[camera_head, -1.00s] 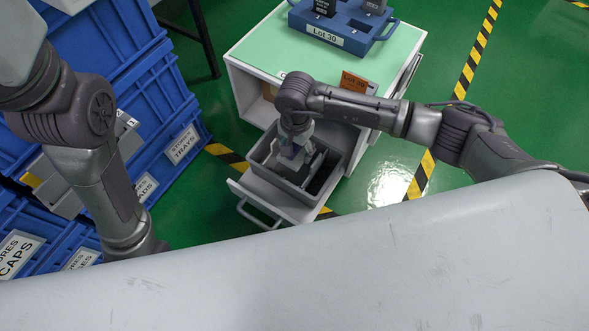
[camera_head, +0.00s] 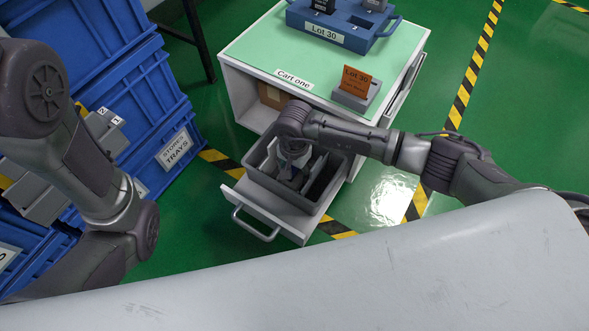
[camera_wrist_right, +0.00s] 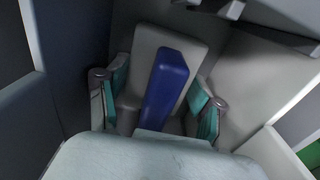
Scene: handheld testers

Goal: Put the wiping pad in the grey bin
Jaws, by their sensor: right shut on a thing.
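The grey bin (camera_head: 262,183) sits in the pulled-out drawer of the white cart and has upright dividers inside. My right gripper (camera_head: 290,181) points down into it; the arm hides part of the bin. In the right wrist view, my right gripper (camera_wrist_right: 158,108) has its teal-padded fingers on both sides of the wiping pad (camera_wrist_right: 145,42), a pale grey block with a blue bar (camera_wrist_right: 168,80) along it. The fingers are shut on it, between bin walls. I cannot tell whether the pad touches the bin floor. My left arm shows at the left, but its gripper does not.
The cart's green top (camera_head: 262,50) holds a blue Lot 30 carrier (camera_head: 340,32) and an orange card (camera_head: 355,80) in a grey stand. The open drawer (camera_head: 284,222) juts forward. Blue crates (camera_head: 150,95) are stacked at the left. Green floor is free at the right.

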